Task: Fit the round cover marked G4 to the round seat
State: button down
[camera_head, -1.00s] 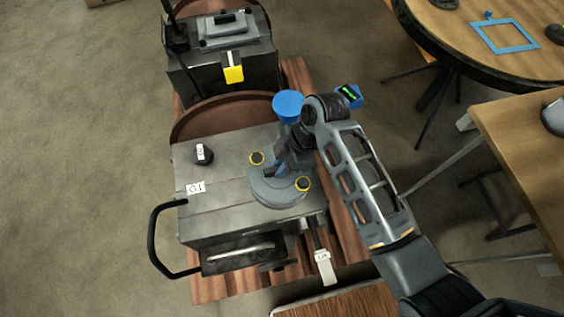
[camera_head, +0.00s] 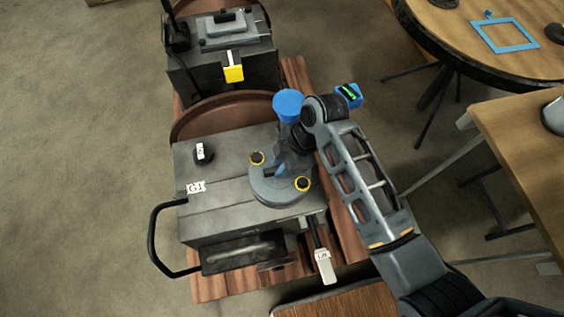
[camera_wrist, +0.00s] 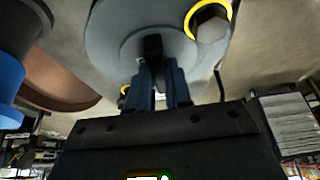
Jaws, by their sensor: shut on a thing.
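A grey round cover (camera_head: 278,196) is at the right front of the grey engine block's top. My gripper (camera_head: 276,172) is above it, shut on its upright dark grip (camera_wrist: 153,46). In the wrist view the blue fingers close on this grip, with the grey disc (camera_wrist: 118,34) behind. Two dark bolt heads with yellow rings, one at the back left (camera_head: 257,158) and one at the front right (camera_head: 303,184), sit at the disc's rim. The round seat is hidden, and I cannot tell whether the cover touches it. No G4 mark is readable.
The engine block (camera_head: 225,185) carries a G1 label (camera_head: 195,188), a black knob (camera_head: 203,154) and a black side handle (camera_head: 160,240). A tagged lever (camera_head: 323,265) hangs in front. A second machine (camera_head: 225,60) stands behind. Tables stand at the right. The left floor is open.

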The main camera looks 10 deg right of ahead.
jog(key=shift+f+b, duration=0.4)
jog(key=shift+f, duration=0.25)
dwell(0.9)
jog(key=c, duration=1)
grip_release()
jog(key=shift+o, duration=0.2)
jog(key=shift+f, duration=0.1)
jog(key=shift+v, duration=3.95)
